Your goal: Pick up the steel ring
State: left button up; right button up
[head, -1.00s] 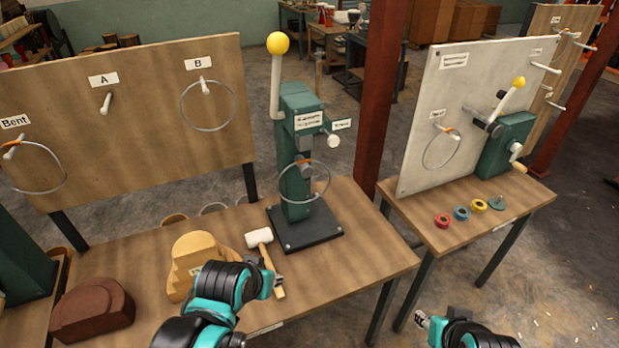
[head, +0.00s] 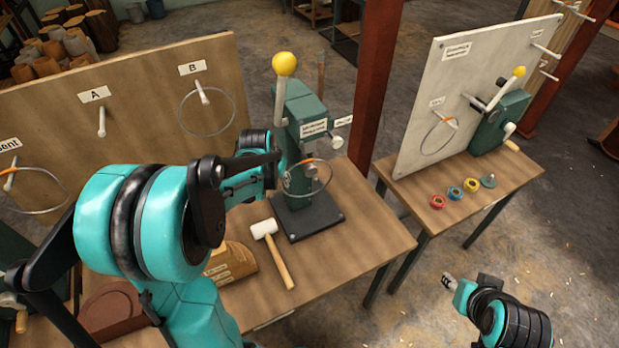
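Thin steel rings show in several places. One ring (head: 332,178) hangs on the front of the green press (head: 305,120), around its column area, with an orange mark near its top. Another ring (head: 207,135) hangs from peg B on the wooden board, and one (head: 45,211) hangs from the peg labelled Bent, partly behind my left arm. My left gripper (head: 277,162) is at the left side of the press, close to the press ring; whether it touches the ring is unclear, and its finger opening is hard to make out. My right gripper (head: 448,281) is low at right, away from the rings.
A mallet (head: 271,245) lies on the wooden table in front of the press. A wooden form (head: 233,262) and a brown block (head: 108,305) are partly hidden by my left arm. A side table at right carries a white board (head: 425,100) and small coloured rolls (head: 455,192).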

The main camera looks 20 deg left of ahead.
pick_arm(q)
jog(key=b+x, duration=0.1)
jog(key=x, duration=0.4)
jog(key=shift+d+f, duration=0.1)
jog(key=shift+d, duration=0.1)
grip_shut()
